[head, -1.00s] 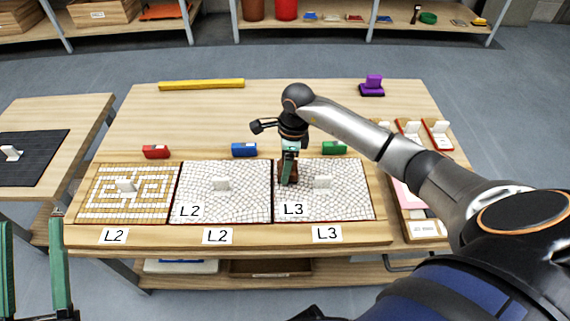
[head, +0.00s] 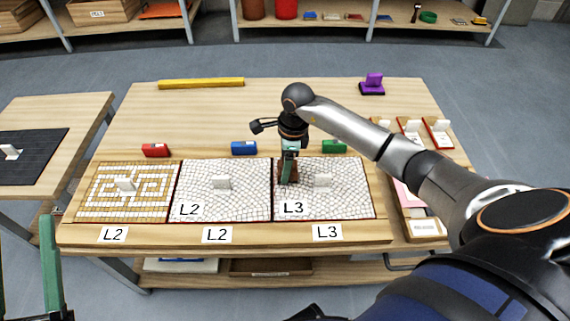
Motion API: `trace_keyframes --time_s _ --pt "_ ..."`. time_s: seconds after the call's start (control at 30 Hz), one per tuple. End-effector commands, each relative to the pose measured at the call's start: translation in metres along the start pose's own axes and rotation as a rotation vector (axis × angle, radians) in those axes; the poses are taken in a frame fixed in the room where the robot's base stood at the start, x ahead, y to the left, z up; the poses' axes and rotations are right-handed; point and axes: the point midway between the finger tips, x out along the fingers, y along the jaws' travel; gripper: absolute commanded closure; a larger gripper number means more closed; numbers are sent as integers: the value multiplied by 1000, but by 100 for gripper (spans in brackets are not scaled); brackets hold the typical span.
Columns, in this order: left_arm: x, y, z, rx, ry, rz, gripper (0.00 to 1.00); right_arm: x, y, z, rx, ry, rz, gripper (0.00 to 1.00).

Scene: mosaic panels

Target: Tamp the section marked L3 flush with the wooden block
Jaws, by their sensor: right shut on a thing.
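My left gripper (head: 24,240) is at the lower left edge, fingers apart and empty, partly out of frame.
Two more panels, a maze-patterned one (head: 105,207) and a pale one (head: 235,206), lie to the left. Red (head: 156,150), blue (head: 244,148) and green (head: 334,146) blocks stand behind. A yellow bar (head: 201,84) and purple-handled tool (head: 373,84) lie farther back.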

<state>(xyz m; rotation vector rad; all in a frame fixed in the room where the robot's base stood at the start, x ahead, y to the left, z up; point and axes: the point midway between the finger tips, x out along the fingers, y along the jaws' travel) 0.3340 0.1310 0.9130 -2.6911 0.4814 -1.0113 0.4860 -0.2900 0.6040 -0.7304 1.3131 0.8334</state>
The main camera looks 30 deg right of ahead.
Motion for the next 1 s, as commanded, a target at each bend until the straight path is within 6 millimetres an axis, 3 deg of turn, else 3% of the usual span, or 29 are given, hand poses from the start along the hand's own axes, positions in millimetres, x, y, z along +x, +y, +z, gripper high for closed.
trace_keyframes --time_s 1.0 --pt "-6 3 7 -1 -1 0 50 11 0 -1 0 0 -1 89"
